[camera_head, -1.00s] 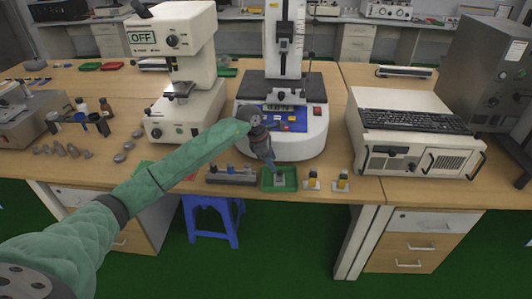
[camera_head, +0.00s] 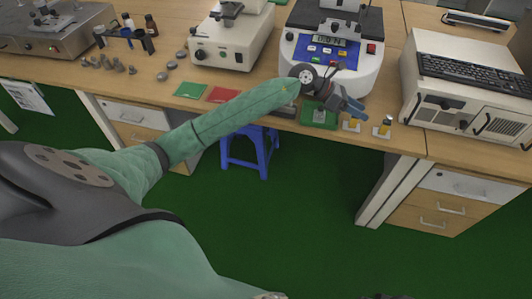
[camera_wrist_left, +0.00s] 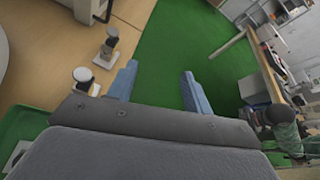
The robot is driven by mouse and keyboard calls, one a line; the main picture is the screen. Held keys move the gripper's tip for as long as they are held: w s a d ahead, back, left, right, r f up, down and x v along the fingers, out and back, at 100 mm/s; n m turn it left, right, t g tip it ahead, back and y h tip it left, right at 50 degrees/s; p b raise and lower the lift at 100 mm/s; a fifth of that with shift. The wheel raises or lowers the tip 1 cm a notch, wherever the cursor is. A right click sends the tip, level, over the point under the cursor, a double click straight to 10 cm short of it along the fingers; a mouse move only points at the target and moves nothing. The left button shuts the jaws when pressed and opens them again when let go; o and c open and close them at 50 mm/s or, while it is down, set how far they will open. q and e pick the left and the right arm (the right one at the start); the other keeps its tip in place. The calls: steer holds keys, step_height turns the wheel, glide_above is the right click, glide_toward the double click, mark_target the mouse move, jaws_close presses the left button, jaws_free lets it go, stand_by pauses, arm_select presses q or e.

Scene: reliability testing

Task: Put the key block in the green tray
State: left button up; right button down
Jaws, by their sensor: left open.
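The green tray (camera_head: 332,121) lies at the front edge of the table, with a small grey piece (camera_head: 319,116) in it. Part of the tray also shows at the lower left of the left wrist view (camera_wrist_left: 27,129). Two small blocks with yellow parts, a nearer one (camera_head: 352,125) and a right one (camera_head: 383,128), stand right of the tray. In the left wrist view they have pale square bases and dark posts. I cannot tell which piece is the key block. My left gripper (camera_head: 356,108) is open and empty, above and beside these blocks. My right gripper is not in view.
An instrument with a blue panel (camera_head: 322,49) stands behind the tray. A white computer case with a keyboard (camera_head: 462,90) is at right. A green sheet (camera_head: 190,90) and a red sheet (camera_head: 223,94) lie at left. A blue stool (camera_head: 249,151) stands below the table edge.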

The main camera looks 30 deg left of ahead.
arm_select(q)
steer(key=s+d+r+n+t+h, duration=0.25)
steer(key=s+r+n+t, duration=0.2)
steer(key=n+t, duration=0.9)
steer(key=s+a+f+n+g+y, duration=0.2)
steer(key=s+a+f+n+y, duration=0.55)
steer(key=n, duration=0.55)
steer(key=s+a+f+n+g+y, duration=0.1)
steer(key=s+a+f+n+y, duration=0.35)
steer(key=f+n+y, duration=0.7)
steer(key=s+d+f+n+g+h, duration=0.1)
steer(key=s+f+n+g, duration=0.1)
steer(key=s, duration=0.7)
steer(key=s+d+f+n+g+h, duration=0.1)
steer(key=s+f+n+g+h, duration=0.1)
steer(key=s+g, duration=0.4)
steer(key=s+d+f+n+g+h, duration=0.1)
steer(key=s+f+n+g, duration=0.2)
steer(key=s, duration=0.9)
steer(key=shift+s+d+f+g, duration=0.3)
steer(key=shift+f+g, duration=0.35)
steer(key=shift+f, duration=0.15)
steer(key=shift+h, duration=0.25)
